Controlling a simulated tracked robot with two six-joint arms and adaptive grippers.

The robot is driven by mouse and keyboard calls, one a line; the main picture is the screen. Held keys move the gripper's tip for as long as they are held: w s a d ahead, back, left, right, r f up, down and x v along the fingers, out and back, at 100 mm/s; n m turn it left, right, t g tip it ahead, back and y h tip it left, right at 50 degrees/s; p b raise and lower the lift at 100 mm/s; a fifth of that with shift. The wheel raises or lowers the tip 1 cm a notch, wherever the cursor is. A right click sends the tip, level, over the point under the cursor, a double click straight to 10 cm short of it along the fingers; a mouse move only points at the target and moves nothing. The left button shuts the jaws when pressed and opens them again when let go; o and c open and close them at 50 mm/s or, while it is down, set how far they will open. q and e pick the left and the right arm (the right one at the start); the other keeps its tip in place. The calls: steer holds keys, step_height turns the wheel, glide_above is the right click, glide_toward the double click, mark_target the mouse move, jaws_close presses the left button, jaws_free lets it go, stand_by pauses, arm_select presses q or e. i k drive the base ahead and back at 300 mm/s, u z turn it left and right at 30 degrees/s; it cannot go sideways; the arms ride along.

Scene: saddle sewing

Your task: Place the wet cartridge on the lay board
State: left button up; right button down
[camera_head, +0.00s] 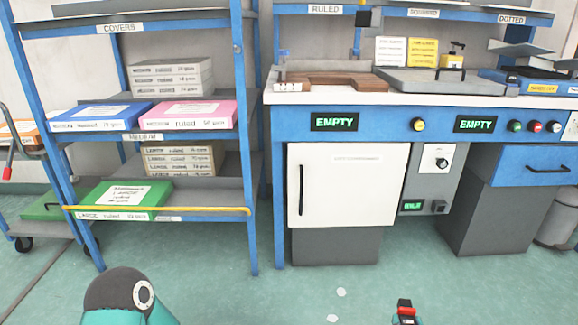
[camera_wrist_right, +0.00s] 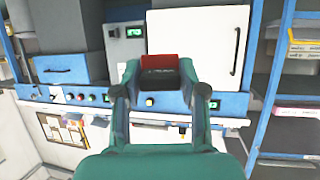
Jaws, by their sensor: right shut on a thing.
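My right gripper (camera_wrist_right: 160,88) is shut on a small block with a red part and a black part (camera_wrist_right: 158,64), which looks like the cartridge. In the head view the red-and-black block (camera_head: 405,307) shows at the bottom edge, low in front of the bench and well away from its top. Whether it is wet cannot be seen. A brown wooden board (camera_head: 345,80) with a cut-out lies on the left of the bench top; it may be the lay board. A grey flat plate (camera_head: 440,84) lies to its right. My left gripper is out of view.
The blue bench (camera_head: 390,102) has two displays reading EMPTY. A white cabinet door (camera_head: 345,185) is closed below. A blue shelf rack (camera_head: 245,130) with boxes and coloured folders stands at left. The floor before the bench is mostly clear.

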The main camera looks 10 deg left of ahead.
mark_target(331, 77)
steer(key=u, duration=0.35)
steer(key=i, duration=1)
steer(key=z, duration=0.05)
